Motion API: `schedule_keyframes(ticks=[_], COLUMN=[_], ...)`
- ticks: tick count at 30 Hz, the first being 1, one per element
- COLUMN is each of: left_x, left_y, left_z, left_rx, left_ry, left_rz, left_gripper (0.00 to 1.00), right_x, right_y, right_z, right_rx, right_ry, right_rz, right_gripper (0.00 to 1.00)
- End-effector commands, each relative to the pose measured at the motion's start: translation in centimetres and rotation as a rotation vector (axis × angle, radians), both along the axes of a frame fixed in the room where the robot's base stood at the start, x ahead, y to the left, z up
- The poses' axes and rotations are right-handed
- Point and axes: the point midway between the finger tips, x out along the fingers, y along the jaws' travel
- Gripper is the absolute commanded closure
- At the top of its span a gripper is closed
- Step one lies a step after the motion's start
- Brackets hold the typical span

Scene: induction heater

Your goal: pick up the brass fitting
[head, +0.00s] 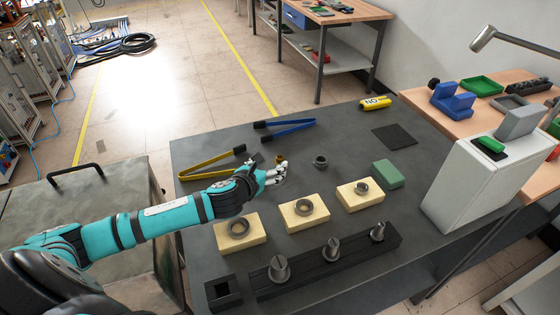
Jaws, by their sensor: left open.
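The brass fitting (279,158) is a small gold-coloured piece on the dark table, just beyond my left gripper. My left gripper (284,170) reaches in from the left, low over the table. It is open and its fingers are at the near side of the fitting. The lower part of the fitting is partly hidden by the fingers, and I cannot tell whether they touch it. My right gripper is not in view.
Yellow tongs (211,164) and blue tongs (286,128) lie nearby. A dark ring (320,161) is right of the gripper. Cream blocks with rings (304,216) and a black rack (325,266) stand nearer. A green block (388,173) and white machine (470,187) are at right.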

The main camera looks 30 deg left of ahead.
Motion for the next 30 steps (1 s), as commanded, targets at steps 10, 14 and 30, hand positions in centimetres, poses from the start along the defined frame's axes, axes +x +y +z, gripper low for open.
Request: schedule_keyframes(ticks=[10,14,30], left_x=[3.5,4.9,8.1], left_y=[0.1,0.1,0.3], left_z=[-1.5,-2.1,-3.6], left_rx=[-0.004,-0.006,-0.002], left_ry=[0.001,0.001,0.001], left_rz=[-0.001,0.001,0.000], left_gripper=[0.33,0.33,0.34], right_x=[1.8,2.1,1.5], right_y=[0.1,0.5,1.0], right_z=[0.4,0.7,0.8], right_rx=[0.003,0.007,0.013], right_ry=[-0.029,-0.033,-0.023], right_rz=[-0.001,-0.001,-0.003], right_gripper=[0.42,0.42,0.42])
